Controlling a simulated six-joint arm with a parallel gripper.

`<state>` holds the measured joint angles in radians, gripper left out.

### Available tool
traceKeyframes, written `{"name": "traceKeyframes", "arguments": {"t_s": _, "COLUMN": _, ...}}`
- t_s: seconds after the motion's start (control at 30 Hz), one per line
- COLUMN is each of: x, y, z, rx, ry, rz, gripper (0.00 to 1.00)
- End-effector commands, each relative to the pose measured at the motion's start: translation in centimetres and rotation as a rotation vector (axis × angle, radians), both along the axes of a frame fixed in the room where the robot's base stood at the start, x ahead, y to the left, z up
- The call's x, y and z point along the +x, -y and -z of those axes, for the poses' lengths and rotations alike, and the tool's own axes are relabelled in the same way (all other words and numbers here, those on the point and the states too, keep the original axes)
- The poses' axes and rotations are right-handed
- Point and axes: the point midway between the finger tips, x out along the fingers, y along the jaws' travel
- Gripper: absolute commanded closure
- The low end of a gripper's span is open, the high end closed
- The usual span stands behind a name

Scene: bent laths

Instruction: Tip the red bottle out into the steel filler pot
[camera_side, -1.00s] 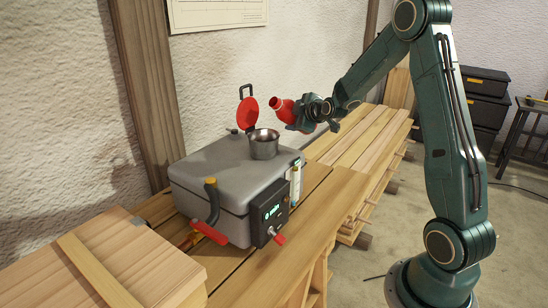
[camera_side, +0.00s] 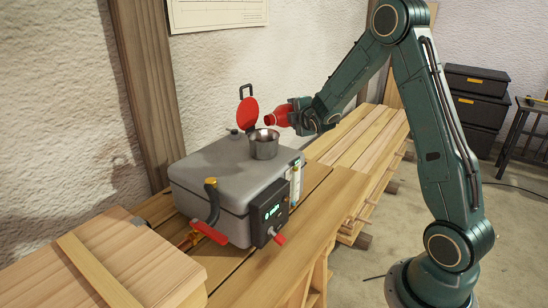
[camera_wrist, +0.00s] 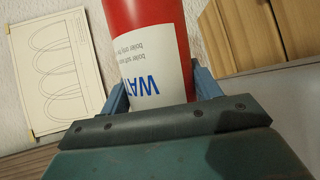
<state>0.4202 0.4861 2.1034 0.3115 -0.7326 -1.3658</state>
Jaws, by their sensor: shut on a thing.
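The red bottle (camera_side: 279,117) is held on its side in my gripper (camera_side: 297,115), with its mouth facing left. Its mouth is just above and right of the steel filler pot (camera_side: 264,145). No liquid shows coming out. In the wrist view the bottle (camera_wrist: 150,25) has a white label with blue and dark print, partly hidden, and the jaws of my gripper (camera_wrist: 160,95) are shut on both sides of it. The pot stands open on top of the grey boiler box (camera_side: 205,170). A round red lid (camera_side: 247,114) stands raised behind the pot.
The box has a dark control panel (camera_side: 269,213), a gauge tube (camera_side: 296,183) and a red-handled pipe (camera_side: 209,232). Stacked planks (camera_side: 350,150) lie behind to the right. A timber block (camera_side: 110,265) is at the front left. The wall is close behind.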

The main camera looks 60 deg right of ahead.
Motion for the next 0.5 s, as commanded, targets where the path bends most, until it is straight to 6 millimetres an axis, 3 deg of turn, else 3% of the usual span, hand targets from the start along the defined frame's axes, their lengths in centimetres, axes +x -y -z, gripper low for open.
{"name": "traceKeyframes", "arguments": {"t_s": 0.5, "x": 0.07, "y": -0.23, "z": -0.89, "rx": -0.092, "ry": -0.024, "rz": -0.001, "gripper": 0.64}}
